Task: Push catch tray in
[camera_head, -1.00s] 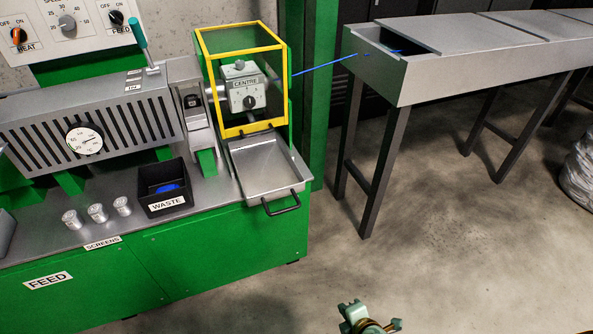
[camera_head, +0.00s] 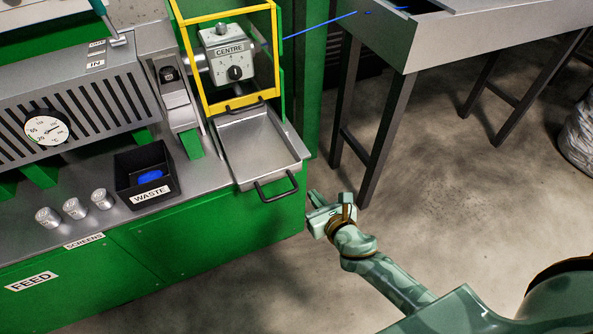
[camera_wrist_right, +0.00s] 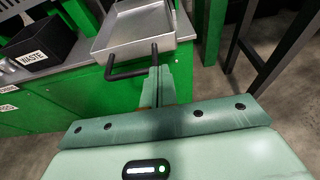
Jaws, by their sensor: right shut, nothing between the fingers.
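The catch tray (camera_head: 258,147) is a shallow grey metal tray below the yellow-framed guard. It juts past the front edge of the green machine, with a dark bar handle (camera_head: 277,190) on its front. My right gripper (camera_head: 313,197) is shut and empty, a little right of the handle and in front of the machine. In the right wrist view its fingers (camera_wrist_right: 157,74) point toward the tray (camera_wrist_right: 138,32) and overlap the right end of the handle (camera_wrist_right: 130,72); I cannot tell whether they touch. My left gripper is not in view.
The yellow-framed guard (camera_head: 238,103) stands over the tray's back end. A black WASTE bin (camera_head: 128,178) and several small metal cylinders (camera_head: 74,208) stand left on the ledge. A metal trough on legs (camera_head: 440,42) is at the right. The floor in front is open.

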